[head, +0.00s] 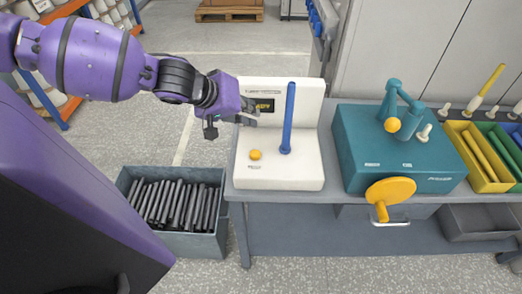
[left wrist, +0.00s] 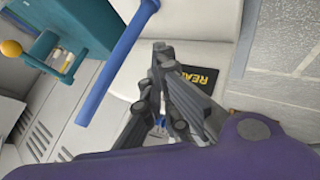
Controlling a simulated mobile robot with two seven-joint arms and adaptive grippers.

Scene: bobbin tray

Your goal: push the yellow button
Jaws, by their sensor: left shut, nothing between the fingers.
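The yellow button (head: 255,155) is a small round knob on the front left of the white machine's base (head: 300,174) in the head view. My left gripper (head: 245,118) is shut and empty, above and slightly left of the button and apart from it, in front of the machine's dark display (head: 265,106). In the left wrist view the shut fingers (left wrist: 158,55) are in front of the white machine, beside the display (left wrist: 203,80). I cannot make out the button there. My right gripper is not in view.
A blue upright rod (head: 289,118) stands on the white machine, right of the button. A teal machine (head: 360,150) with a yellow crank wheel (head: 391,190) is to the right. A grey bin (head: 211,242) of dark rods stands on the floor, left of the bench.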

